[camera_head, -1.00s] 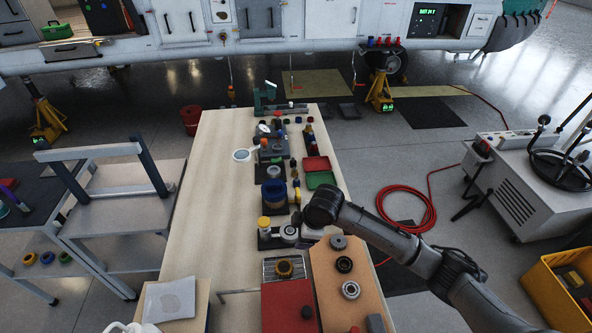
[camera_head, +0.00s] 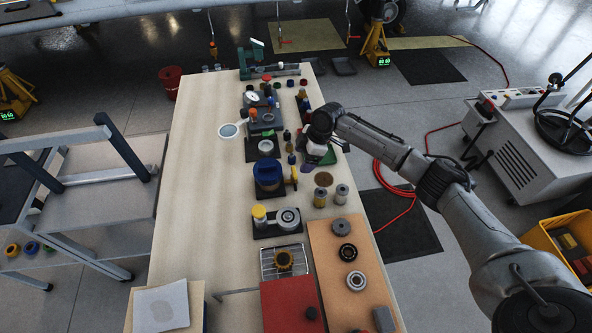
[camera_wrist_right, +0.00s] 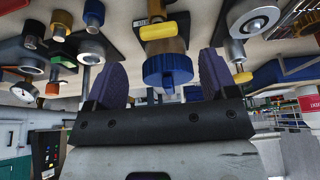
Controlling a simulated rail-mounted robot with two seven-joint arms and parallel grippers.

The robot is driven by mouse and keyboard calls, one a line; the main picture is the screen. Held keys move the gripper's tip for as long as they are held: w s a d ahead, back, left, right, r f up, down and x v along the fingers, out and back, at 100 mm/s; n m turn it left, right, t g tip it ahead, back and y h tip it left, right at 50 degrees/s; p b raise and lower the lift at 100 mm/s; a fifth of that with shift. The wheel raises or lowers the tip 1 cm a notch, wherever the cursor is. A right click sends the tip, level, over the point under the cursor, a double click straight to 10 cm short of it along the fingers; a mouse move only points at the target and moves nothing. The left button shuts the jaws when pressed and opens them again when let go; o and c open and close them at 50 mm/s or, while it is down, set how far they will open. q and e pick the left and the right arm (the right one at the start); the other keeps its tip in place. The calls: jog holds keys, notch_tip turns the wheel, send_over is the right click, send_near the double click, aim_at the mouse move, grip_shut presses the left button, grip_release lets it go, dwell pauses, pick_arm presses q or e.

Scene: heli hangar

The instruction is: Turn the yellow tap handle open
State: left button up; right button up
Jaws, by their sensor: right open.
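A blue-topped canister (camera_head: 267,180) stands on a black base at the middle of the bench in the head view. A small yellow tap handle (camera_head: 294,176) shows at its right side. My right gripper (camera_head: 312,158) is beyond and right of the handle, partly hidden by its own wrist. In the right wrist view the canister (camera_wrist_right: 167,70) hangs upside down between the two purple fingers, with the yellow handle (camera_wrist_right: 158,31) across its brass-coloured body. My right gripper (camera_wrist_right: 162,75) is open and empty; contact with the handle cannot be told. My left gripper is not in view.
A yellow-capped part (camera_head: 259,214) on a black base stands nearer on the bench (camera_head: 200,180). A magnifier (camera_head: 229,131) lies at the left. The bench's left strip is mostly clear.

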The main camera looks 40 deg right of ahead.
aim_at(295, 171)
jog(key=shift+b+x, duration=0.6)
jog(key=shift+x, duration=2.6)
jog(key=shift+w, duration=0.1)
